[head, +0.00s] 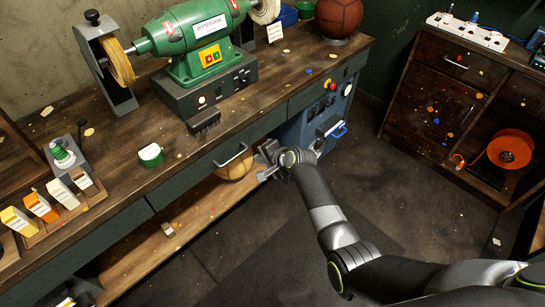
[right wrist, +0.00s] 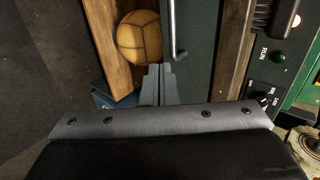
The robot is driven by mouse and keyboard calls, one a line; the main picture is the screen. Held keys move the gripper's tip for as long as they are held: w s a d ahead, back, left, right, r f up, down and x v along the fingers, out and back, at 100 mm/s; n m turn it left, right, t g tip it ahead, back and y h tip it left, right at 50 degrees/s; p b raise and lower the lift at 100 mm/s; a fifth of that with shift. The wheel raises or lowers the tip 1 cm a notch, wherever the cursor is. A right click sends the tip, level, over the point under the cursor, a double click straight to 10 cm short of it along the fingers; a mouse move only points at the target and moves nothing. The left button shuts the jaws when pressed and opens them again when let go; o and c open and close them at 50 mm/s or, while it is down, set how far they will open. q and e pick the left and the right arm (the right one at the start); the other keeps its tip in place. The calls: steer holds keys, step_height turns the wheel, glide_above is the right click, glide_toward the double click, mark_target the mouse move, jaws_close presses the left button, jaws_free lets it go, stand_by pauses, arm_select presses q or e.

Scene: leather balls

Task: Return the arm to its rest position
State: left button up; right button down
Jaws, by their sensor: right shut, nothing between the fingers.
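My right gripper (head: 268,160) hangs in front of the workbench, beside the drawer handle, with its arm coming in from the lower right. In the right wrist view its fingers (right wrist: 160,72) are together with nothing between them. A tan leather ball (head: 236,166) lies on the low wooden shelf under the bench, partly hidden by the drawer front. It also shows in the right wrist view (right wrist: 139,37), just beyond the fingertips and apart from them as far as I can see. A brown leather ball (head: 338,16) sits on the bench top at the far right end. My left gripper is out of view.
A green bench grinder (head: 200,45) stands on the workbench (head: 290,65). A drawer handle (head: 230,157) sticks out close to my gripper. A blue control cabinet (head: 328,110) is under the bench's right end. A dark cabinet (head: 440,85) stands at right. The floor (head: 400,190) between is clear.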

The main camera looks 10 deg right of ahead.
steer(key=shift+v, duration=3.1)
steer(key=s+d+f+n+g+h, duration=0.15)
steer(key=s+d+f, duration=0.25)
steer(key=s+f, duration=0.4)
steer(key=s+d+f+n+g+h, duration=0.15)
steer(key=s+d+f, duration=0.4)
steer(key=f, duration=0.55)
steer(key=s+d+f+n+h, duration=0.15)
steer(key=s+d+f, duration=0.25)
steer(key=s+f, duration=0.4)
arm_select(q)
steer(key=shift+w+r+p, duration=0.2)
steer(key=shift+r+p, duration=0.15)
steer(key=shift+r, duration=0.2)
arm_select(e)
steer(key=s+d+f+n+g+h, duration=0.1)
steer(key=s+d+f+n, duration=0.1)
steer(key=s, duration=0.8)
steer(key=s+d+f+n+g, duration=0.1)
steer(key=s+d+f, duration=0.3)
steer(key=s, duration=0.7)
steer(key=s+d+f+n+g+h, duration=0.1)
steer(key=s+d+f+n+g, duration=0.1)
steer(key=s+f, duration=0.4)
steer(key=s+d, duration=0.1)
steer(key=s, duration=0.3)
steer(key=shift+s+n+h, duration=0.35)
